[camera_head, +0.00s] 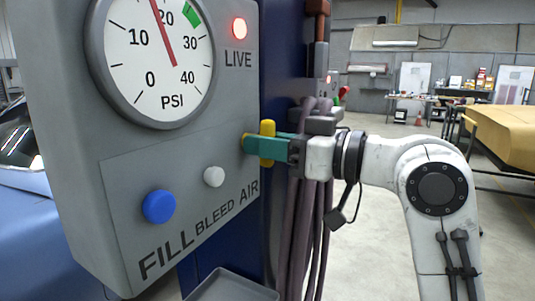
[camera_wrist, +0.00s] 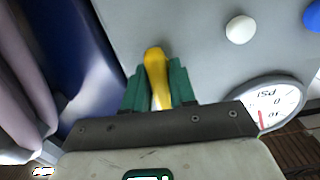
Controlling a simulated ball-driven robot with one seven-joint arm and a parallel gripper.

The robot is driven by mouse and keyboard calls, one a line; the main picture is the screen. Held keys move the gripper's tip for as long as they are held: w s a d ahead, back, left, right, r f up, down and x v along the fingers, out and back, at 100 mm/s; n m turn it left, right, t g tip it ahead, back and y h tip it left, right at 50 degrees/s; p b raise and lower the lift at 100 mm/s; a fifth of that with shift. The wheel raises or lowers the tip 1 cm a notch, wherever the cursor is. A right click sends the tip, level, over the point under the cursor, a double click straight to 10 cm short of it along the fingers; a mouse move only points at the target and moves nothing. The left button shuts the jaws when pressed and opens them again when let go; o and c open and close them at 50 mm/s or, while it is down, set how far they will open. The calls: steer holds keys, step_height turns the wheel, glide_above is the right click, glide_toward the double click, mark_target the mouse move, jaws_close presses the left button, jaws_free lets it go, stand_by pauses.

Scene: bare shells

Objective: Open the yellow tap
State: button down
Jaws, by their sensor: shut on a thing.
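The yellow tap (camera_head: 267,128) is a lever on the right side of the grey panel, beside the word AIR. In the head view it stands roughly upright. My gripper (camera_head: 265,146) has green fingers and is shut on the tap from the right. In the wrist view the yellow tap (camera_wrist: 156,75) sits between the two green fingers of my gripper (camera_wrist: 158,85). The fingers hide part of the tap and its joint with the panel.
The grey panel (camera_head: 110,165) carries a PSI gauge (camera_head: 158,55) with its red needle a little below 20, a lit red LIVE lamp (camera_head: 239,27), a blue FILL button (camera_head: 159,206) and a white BLEED button (camera_head: 214,176). Dark hoses (camera_head: 300,220) hang close beneath my gripper.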

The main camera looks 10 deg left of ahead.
steer(key=shift+f+n, duration=0.1)
steer(key=shift+n, duration=0.3)
steer(key=c, duration=0.9)
jaws_free()
steer(key=shift+d, duration=0.1)
steer(key=b+v, duration=0.1)
steer(key=v, duration=0.9)
steer(key=shift+s+d+b, duration=0.15)
steer(key=shift+d+b, duration=0.15)
